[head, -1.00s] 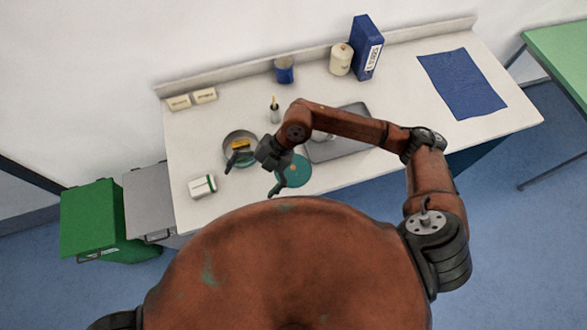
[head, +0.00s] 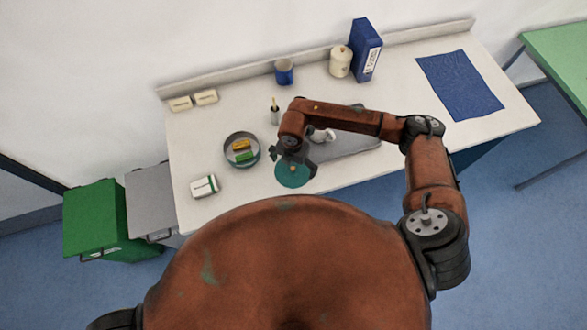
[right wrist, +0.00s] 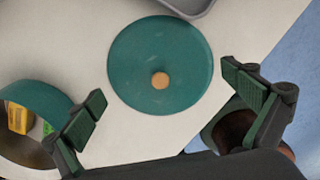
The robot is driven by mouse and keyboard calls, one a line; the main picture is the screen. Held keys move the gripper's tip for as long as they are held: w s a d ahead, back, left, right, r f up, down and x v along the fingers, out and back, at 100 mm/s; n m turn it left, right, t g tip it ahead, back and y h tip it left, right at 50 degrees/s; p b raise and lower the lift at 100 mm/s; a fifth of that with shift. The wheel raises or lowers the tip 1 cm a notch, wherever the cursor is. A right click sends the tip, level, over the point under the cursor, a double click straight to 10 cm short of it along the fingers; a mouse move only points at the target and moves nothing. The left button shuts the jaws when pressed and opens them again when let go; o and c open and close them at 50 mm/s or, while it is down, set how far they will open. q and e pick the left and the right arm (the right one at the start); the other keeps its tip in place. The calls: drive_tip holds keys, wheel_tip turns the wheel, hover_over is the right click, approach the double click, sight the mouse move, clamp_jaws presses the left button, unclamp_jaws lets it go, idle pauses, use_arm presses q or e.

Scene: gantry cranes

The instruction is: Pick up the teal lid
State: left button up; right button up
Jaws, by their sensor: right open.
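The teal lid (head: 292,176) is a flat round disc with a small tan knob. It lies on the white table near the front edge, and it shows whole in the right wrist view (right wrist: 160,65). My right gripper (head: 293,165) is above the lid in the head view. In the right wrist view its two fingers (right wrist: 172,105) are wide apart with nothing between them, and the lid lies beyond the fingertips. My left gripper does not show.
Left of the lid is a round teal-walled container (head: 228,155) holding yellow and green blocks. A white box (head: 204,186) stands near the left edge. A grey tray (head: 355,148) is right of the lid. A small dark-topped bottle (head: 275,115) stands behind. The table front (head: 262,197) is bare.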

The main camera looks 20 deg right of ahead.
drive_tip(key=shift+f, duration=0.25)
drive_tip(key=shift+c, duration=0.7)
drive_tip(key=c, duration=1.1)
drive_tip(key=shift+s, duration=0.15)
drive_tip(key=c, duration=0.7)
drive_tip(key=shift+o, duration=0.2)
drive_tip(key=shift+f, duration=0.1)
